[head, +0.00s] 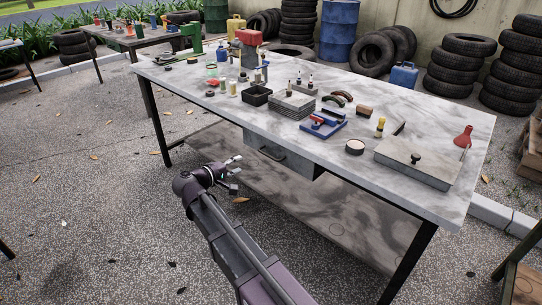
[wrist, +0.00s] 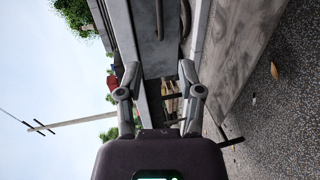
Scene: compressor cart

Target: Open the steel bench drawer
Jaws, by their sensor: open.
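The steel bench drawer (head: 290,160) hangs under the front edge of the marble-topped bench. Its grey front carries a dark bar handle (head: 271,154) and looks shut, though a small gap would be hard to see. My gripper (head: 236,174) is in front of the bench, left of the drawer and a little below the handle, touching neither. In the wrist view my gripper (wrist: 160,82) is open and empty, its fingers spread.
The bench top (head: 220,105) holds tools, a black tray (head: 256,96), stacked plates (head: 293,105) and a flat grey plate (head: 418,163). A low shelf (head: 310,210) runs beneath. Bench legs (head: 410,265) stand at the corners.

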